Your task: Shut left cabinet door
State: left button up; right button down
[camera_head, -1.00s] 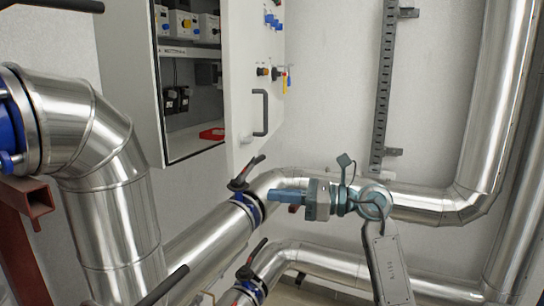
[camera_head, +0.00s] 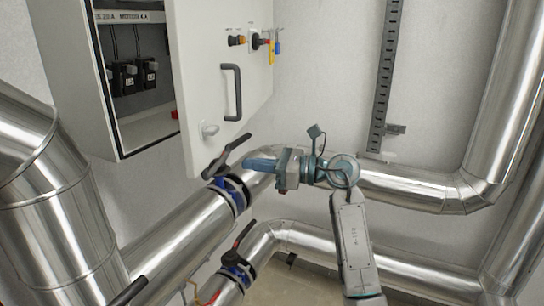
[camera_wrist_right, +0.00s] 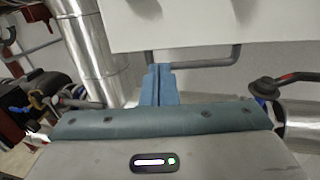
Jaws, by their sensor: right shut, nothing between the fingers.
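The grey-white cabinet door (camera_head: 212,60) stands open in the head view, with the cabinet interior (camera_head: 140,80) showing to its left. My right gripper (camera_head: 250,163) is shut and empty, just below the door's lower edge and pointing left. In the right wrist view the shut blue fingers (camera_wrist_right: 159,84) lie below a pale panel (camera_wrist_right: 210,22), with a grey pipe-like bar beyond them. I cannot tell whether they touch anything. My left gripper is not in view.
A valve with a black lever (camera_head: 228,160) on a metal pipe lies beside the gripper tip at its left. A second valve (camera_head: 238,262) sits lower. Large shiny pipes (camera_head: 50,200) fill the left and right. A perforated rail (camera_head: 385,80) runs up the wall.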

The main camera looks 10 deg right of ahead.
aim_at(211, 160)
jog(key=p+x, duration=0.1)
jog(key=x, duration=0.2)
jog(key=p+x, duration=0.2)
jog(key=x, duration=0.1)
jog(key=shift+a+r, duration=0.15)
jog(key=shift+r, duration=0.05)
jog(key=shift+w+a+f+p, duration=0.2)
jog(key=shift+w+a+p, duration=0.15)
jog(key=shift+a, duration=0.25)
